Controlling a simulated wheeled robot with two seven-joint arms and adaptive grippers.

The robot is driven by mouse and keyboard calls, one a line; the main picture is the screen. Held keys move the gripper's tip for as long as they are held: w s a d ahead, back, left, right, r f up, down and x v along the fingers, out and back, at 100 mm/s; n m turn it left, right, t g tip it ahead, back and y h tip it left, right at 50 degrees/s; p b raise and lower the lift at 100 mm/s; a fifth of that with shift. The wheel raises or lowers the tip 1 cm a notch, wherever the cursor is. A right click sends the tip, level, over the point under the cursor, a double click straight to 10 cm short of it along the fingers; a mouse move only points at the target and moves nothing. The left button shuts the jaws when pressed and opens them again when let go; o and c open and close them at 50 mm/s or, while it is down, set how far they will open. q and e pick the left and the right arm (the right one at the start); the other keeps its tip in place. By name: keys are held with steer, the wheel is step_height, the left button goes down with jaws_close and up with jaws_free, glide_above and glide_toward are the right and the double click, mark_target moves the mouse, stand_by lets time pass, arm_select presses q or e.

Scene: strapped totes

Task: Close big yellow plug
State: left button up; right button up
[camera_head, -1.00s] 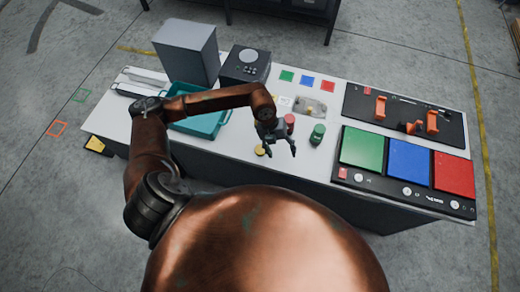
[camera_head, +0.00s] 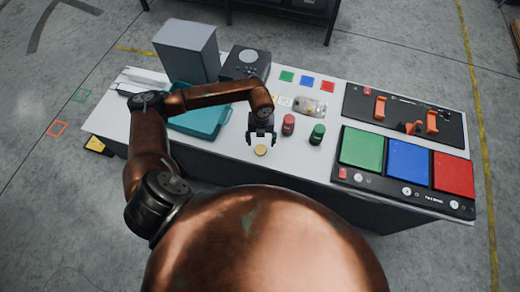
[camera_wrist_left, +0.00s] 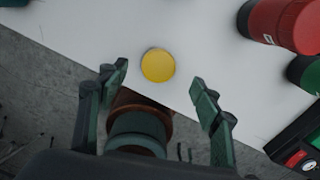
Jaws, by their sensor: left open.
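A round yellow piece (camera_head: 261,150), which looks like the yellow plug, lies at the front edge of the white table. It also shows as a plain yellow disc in the left wrist view (camera_wrist_left: 158,65). My left gripper (camera_head: 262,141) points down just behind and above it, open and empty. In the left wrist view its fingers (camera_wrist_left: 159,76) are spread apart, with the yellow disc showing between and beyond the tips. I cannot tell the exact height gap. My right gripper is not in view.
A red cylinder (camera_head: 288,124) and a green cylinder (camera_head: 317,134) stand close to the right of the gripper. A teal tote (camera_head: 201,128) is to the left. A panel with green, blue and red pads (camera_head: 408,165) lies at the right. The table's front edge is very near the yellow piece.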

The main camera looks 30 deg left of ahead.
mark_target(261, 150)
arm_select(q)
steer(key=shift+s+f, duration=0.15)
steer(key=shift+f, duration=0.4)
step_height(261, 150, down, 4)
steer(key=shift+s+f+p, duration=0.1)
steer(key=shift+p, duration=0.5)
steer(key=shift+c, duration=0.4)
steer(key=c, duration=0.9)
steer(key=shift+o, duration=0.2)
steer(key=shift+r, duration=0.2)
